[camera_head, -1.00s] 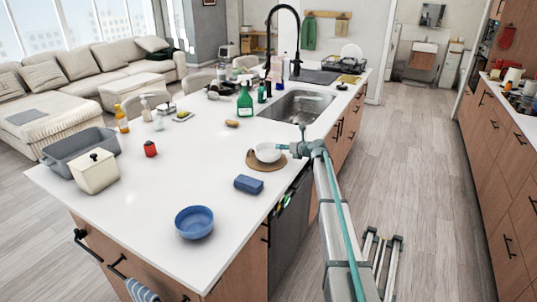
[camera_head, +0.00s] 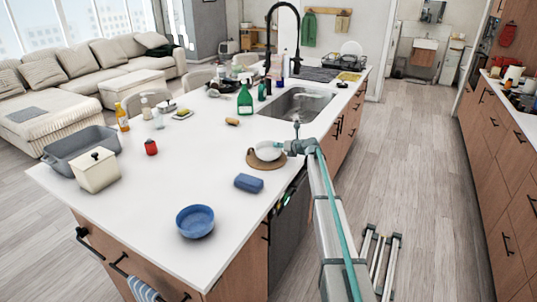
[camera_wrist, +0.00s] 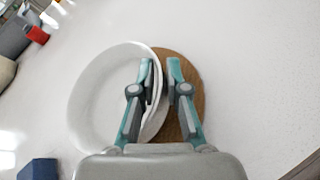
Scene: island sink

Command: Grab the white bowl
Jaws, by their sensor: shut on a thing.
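The white bowl (camera_head: 267,152) is at the right edge of the island, over a round brown board (camera_head: 259,165). It looks slightly tilted and seems raised a little off the board. In the wrist view, the bowl (camera_wrist: 105,95) fills the left of my gripper, and the board (camera_wrist: 190,70) shows below and to the right. My gripper (camera_wrist: 161,70) is shut on the bowl's right rim, one finger inside and one outside. In the head view, my gripper (camera_head: 286,148) reaches the bowl from the right. The bowl's underside is hidden.
The sink (camera_head: 298,103) and black faucet (camera_head: 284,20) are behind. A green spray bottle (camera_head: 245,100) stands back left. The counter's middle is clear.

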